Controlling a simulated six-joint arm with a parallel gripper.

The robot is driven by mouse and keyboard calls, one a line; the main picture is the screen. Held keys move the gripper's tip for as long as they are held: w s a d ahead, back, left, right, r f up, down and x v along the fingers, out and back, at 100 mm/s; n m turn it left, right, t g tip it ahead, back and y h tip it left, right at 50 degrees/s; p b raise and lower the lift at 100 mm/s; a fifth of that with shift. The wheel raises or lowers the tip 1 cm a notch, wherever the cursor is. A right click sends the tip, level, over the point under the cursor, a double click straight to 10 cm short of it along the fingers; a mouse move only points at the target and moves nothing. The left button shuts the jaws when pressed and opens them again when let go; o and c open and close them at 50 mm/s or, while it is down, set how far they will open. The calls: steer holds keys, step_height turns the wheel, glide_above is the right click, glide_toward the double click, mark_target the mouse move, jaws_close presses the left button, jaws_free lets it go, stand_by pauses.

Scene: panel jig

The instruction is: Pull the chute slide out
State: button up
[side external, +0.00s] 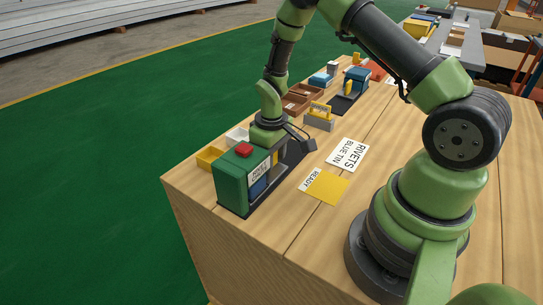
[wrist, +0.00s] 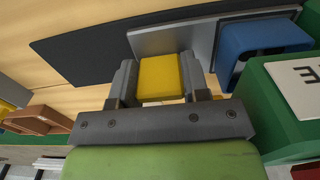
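The green chute housing (side external: 238,183) with a red button stands at the near left corner of the bench. It also shows at the right of the wrist view (wrist: 262,90). A blue part (wrist: 250,42) sits in it. A yellow block (wrist: 160,76), seemingly the slide's grip, is by a light grey plate (wrist: 160,40), seemingly the slide. My gripper (wrist: 160,80) has one finger on each side of the yellow block, with no clear gap, and looks shut on it. In the side view my gripper (side external: 268,138) is low behind the housing, its fingertips hidden.
A dark base (side external: 290,160) lies under the station. A yellow bin (side external: 210,157) and a white bin (side external: 237,136) are beside it. A "RIVETS BLUE TIN" card (side external: 347,155) and a yellow "READY" card (side external: 323,187) lie to the right. A similar blue station (side external: 356,78) stands farther back.

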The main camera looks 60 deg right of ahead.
jaws_close()
steer(key=d, duration=1.1)
steer(key=shift+d, duration=0.3)
steer(key=o, duration=0.7)
jaws_free()
steer(key=shift+o, duration=0.2)
step_height(320, 180, up, 10)
